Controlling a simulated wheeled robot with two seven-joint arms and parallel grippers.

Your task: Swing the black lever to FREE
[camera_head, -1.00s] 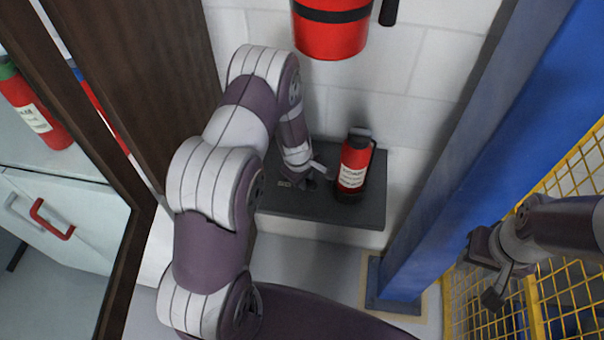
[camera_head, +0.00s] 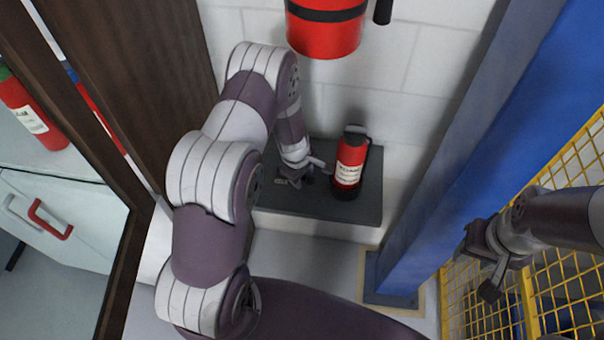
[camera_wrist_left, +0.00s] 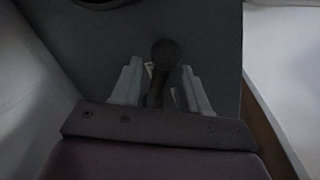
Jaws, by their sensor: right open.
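The black lever (camera_wrist_left: 166,55), with a round knob on top, shows in the left wrist view. It stands between the two fingers of my left gripper (camera_wrist_left: 163,92), with narrow gaps seemingly on both sides. Pale label patches show beside the lever; their lettering, including FREE, cannot be read. In the head view my left gripper (camera_head: 304,176) is low over the dark grey ledge, its fingers apart, and the lever cannot be made out there. My right gripper (camera_head: 486,268) is open and empty at the right, near the yellow mesh, far from the lever.
A small red extinguisher (camera_head: 349,168) stands on the dark ledge (camera_head: 315,207), just right of my left gripper. A larger red cylinder (camera_head: 326,32) is on the wall above. A blue post (camera_head: 425,220) and yellow mesh fence (camera_head: 525,280) bound the right; a dark wooden panel (camera_head: 140,70) stands left.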

